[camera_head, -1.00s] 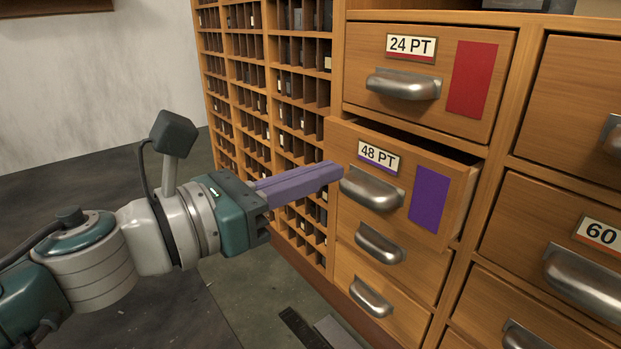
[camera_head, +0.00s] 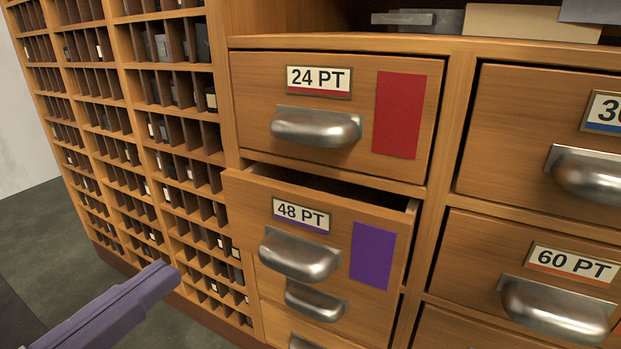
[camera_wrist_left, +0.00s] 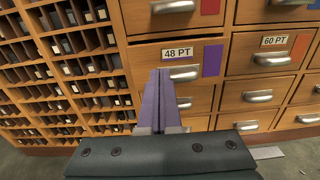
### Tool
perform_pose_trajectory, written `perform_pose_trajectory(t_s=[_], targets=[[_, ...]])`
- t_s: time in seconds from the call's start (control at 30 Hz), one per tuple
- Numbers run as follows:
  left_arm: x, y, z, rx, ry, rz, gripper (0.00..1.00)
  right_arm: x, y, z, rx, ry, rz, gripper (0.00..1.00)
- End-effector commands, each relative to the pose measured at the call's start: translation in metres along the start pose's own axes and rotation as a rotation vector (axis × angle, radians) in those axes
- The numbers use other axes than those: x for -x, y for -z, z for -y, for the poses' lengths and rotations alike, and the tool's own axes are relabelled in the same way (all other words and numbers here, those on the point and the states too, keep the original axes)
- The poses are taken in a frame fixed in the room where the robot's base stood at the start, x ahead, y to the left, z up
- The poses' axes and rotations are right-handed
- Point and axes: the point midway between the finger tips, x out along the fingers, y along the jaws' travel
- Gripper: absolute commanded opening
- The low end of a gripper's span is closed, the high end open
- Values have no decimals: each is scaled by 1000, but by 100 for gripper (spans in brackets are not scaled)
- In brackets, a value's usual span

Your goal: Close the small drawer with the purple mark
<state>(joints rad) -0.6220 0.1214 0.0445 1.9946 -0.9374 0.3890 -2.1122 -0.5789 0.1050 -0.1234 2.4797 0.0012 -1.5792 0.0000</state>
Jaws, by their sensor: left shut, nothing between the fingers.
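The drawer with the purple mark (camera_head: 320,245) is labelled 48 PT and stands partly open; a dark gap shows above its front. Its purple patch (camera_head: 373,255) is right of its metal cup handle (camera_head: 300,255). The drawer also shows in the left wrist view (camera_wrist_left: 195,62). My left gripper (camera_head: 165,278) has purple fingers pressed together with nothing between them. In the head view it is at the lower left, apart from the drawer. In the left wrist view the fingertips (camera_wrist_left: 159,72) point toward the cabinet, overlapping the lower left of the drawer front. The right gripper is not in view.
The 24 PT drawer (camera_head: 335,110) with a red mark is above and shut. The 60 PT drawer (camera_head: 530,280) is to the right. A rack of small compartments (camera_head: 150,130) stands left of the drawers. Open floor (camera_head: 45,225) lies at the left.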

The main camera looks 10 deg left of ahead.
Motion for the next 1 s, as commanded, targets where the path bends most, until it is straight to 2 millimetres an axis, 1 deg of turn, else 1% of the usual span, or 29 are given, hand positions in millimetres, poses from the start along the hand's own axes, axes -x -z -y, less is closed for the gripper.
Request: perform_pose_trajectory(t_s=[0.07,0.17,0.4,0.6,0.8,1.0], targets=[[-6,0,0,-1,-1,1,0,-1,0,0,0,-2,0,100],[-22,0,0,-2,2,5,0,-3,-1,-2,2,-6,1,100],[-72,0,0,-3,3,4,0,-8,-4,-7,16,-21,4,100],[-108,1,0,-2,1,2,0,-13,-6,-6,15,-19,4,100],[-131,1,0,0,0,1,0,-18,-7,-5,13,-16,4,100],[-138,0,0,0,1,0,0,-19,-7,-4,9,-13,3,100]])
